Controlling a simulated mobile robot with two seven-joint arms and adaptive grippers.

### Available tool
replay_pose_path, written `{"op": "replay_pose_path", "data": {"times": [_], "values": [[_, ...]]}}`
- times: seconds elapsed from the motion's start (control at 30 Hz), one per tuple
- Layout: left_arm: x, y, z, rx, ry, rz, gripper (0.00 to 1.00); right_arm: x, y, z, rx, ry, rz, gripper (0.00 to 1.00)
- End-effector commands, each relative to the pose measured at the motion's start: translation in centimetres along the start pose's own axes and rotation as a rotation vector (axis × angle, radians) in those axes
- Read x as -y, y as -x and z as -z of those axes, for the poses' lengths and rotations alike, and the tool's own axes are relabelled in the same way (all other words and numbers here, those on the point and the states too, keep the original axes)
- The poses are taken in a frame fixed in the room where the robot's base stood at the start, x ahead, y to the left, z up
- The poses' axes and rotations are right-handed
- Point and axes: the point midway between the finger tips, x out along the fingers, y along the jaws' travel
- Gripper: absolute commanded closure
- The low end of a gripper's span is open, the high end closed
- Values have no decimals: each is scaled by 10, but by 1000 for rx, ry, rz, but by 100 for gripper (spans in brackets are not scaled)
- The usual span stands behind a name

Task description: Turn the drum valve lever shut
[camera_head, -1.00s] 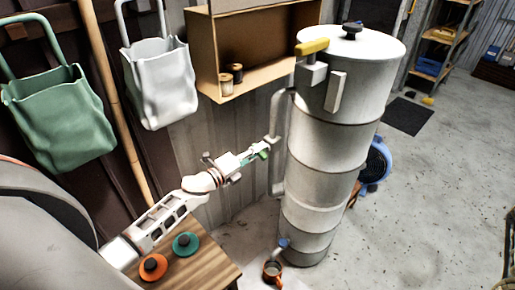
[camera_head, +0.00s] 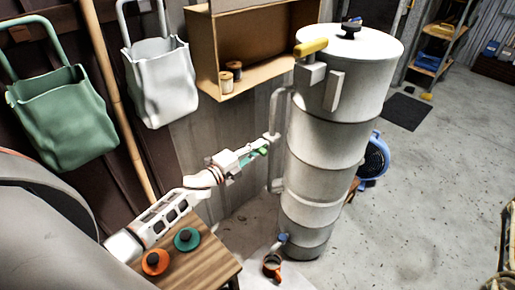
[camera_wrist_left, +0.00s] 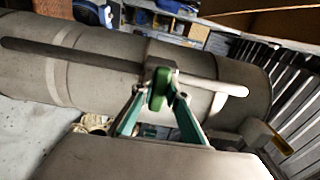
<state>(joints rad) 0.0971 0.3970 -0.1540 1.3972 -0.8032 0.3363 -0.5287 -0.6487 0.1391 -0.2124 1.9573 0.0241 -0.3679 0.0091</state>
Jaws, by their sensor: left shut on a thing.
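The tall pale drum (camera_head: 323,150) stands right of centre in the head view, with a thin grey pipe (camera_head: 276,118) along its left side. My left gripper (camera_head: 262,151) is beside this pipe. In the left wrist view, the gripper (camera_wrist_left: 158,100) has its green fingers closed on a dark green lever (camera_wrist_left: 158,86). The lever sits in front of the pipe (camera_wrist_left: 95,60), by a small grey mount. The fingertips and gripper partly hide the lever and its joint. My right gripper is in neither view.
A wooden table (camera_head: 205,262) with two round knobs stands below my left arm. An orange cup (camera_head: 272,267) sits under the blue tap (camera_head: 283,238). A shelf box (camera_head: 246,83) hangs behind. Open floor lies right.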

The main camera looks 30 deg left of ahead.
Motion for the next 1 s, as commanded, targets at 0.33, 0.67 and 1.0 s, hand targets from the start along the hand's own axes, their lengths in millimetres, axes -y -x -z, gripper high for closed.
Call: {"op": "replay_pose_path", "data": {"times": [0.33,0.67,1.0], "values": [[0,0,0,0,1,0,68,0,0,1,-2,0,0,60],[-1,7,0,0,0,-2,68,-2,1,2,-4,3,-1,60],[-2,66,0,0,0,-4,68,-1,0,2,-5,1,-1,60]]}}
